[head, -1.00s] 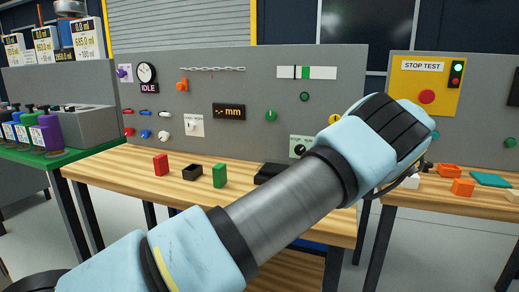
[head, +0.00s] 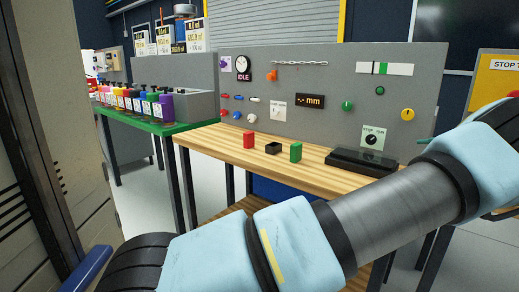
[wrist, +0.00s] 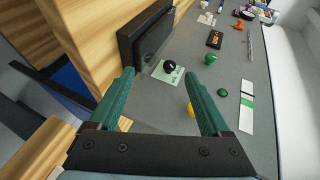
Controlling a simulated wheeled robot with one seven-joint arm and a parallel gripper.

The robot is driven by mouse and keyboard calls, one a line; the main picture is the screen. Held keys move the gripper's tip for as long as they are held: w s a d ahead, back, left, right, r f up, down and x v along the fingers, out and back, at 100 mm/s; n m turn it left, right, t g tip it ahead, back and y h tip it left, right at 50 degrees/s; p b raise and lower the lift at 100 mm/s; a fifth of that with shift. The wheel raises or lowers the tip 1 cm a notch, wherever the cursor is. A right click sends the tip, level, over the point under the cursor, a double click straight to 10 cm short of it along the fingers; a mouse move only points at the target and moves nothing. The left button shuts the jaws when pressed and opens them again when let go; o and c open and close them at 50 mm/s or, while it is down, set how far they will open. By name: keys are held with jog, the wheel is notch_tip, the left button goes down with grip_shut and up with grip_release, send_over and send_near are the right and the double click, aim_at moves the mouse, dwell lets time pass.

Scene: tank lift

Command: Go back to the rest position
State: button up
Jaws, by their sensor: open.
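My gripper (wrist: 160,103) shows in the wrist view with its two green fingers apart and nothing between them. Beyond the fingers is the grey panel (wrist: 210,75) with a black knob on a pale plate, a green knob and a yellow knob. In the head view my light-blue and grey arm crosses the lower right. The gripper itself is outside the right edge of that view.
A wooden table (head: 225,140) bears a red block (head: 249,141), a small black box (head: 273,148), a green block (head: 296,152) and a black slab (head: 360,162). A green-topped table (head: 150,124) with several bottles stands left. A cabinet (head: 50,150) is close at the far left.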

jog(key=w+a+n+g+p, duration=0.1)
jog(key=w+a+g, duration=0.1)
jog(key=w+a, duration=0.4)
jog(key=w+a+n+g+p, duration=0.1)
jog(key=w+a+g, duration=0.15)
jog(key=a, duration=0.65)
jog(key=a+f+n+g+h+p, duration=0.1)
jog(key=a+n+g+h+p, duration=0.3)
jog(key=a, duration=1.7)
jog(key=s+a+r+n+g+h+p, duration=0.2)
jog(key=s+a+n+p, duration=0.1)
jog(key=s+a, duration=1.5)
jog(key=s, duration=0.4)
jog(key=shift+s+a+n+h, duration=0.2)
jog(key=shift+a+n+h, duration=0.1)
jog(key=shift+a+n, duration=0.1)
